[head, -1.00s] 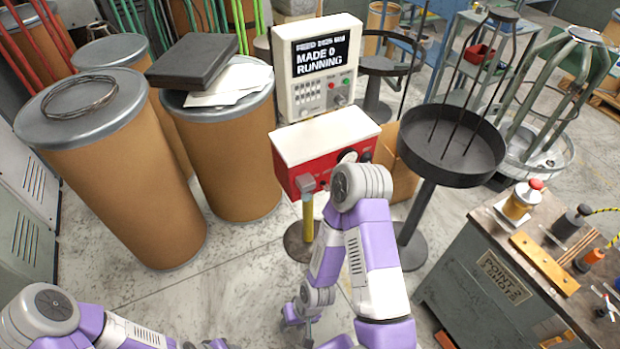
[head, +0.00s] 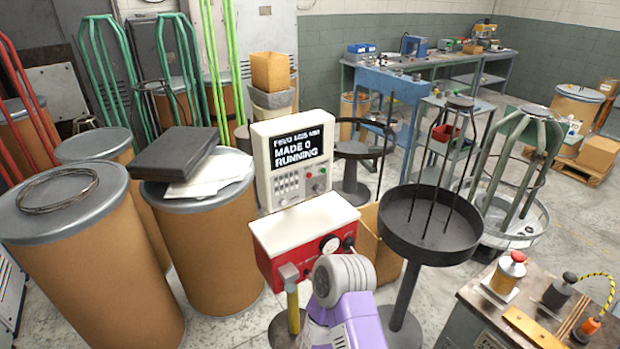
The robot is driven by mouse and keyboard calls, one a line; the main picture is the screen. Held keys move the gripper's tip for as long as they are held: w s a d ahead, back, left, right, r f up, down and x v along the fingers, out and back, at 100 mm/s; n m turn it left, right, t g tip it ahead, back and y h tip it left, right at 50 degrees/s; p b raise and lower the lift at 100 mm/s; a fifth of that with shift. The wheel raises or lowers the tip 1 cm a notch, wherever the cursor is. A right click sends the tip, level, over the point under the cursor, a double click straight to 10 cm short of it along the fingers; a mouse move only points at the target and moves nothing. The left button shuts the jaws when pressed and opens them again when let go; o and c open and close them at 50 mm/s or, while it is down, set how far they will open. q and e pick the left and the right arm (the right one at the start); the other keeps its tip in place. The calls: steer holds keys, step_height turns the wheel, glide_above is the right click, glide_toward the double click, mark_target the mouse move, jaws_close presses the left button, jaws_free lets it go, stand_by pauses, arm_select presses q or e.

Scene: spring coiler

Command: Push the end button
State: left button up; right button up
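A cream control panel (head: 294,160) stands behind the red machine, left of the middle in the head view. Its black screen (head: 302,150) reads "MADE 0" and "RUNNING". Below the screen are small switches, a red button (head: 309,173), a green button (head: 323,170) and a dark knob (head: 318,187). The lettering by the buttons is too small to read, so I cannot tell which is the end button. My purple and grey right arm shows in front of the red machine. Its gripper is not visible. My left arm and gripper are out of view.
The red machine (head: 285,262) has a white top and a yellow post in front. Brown drums (head: 92,270) stand at the left. A black round tray (head: 430,228) on a stand is to the right. A bench (head: 462,318) with a red-topped device is front right.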

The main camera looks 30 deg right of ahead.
steer(key=shift+c, duration=0.4)
jaws_close()
stand_by(1.4)
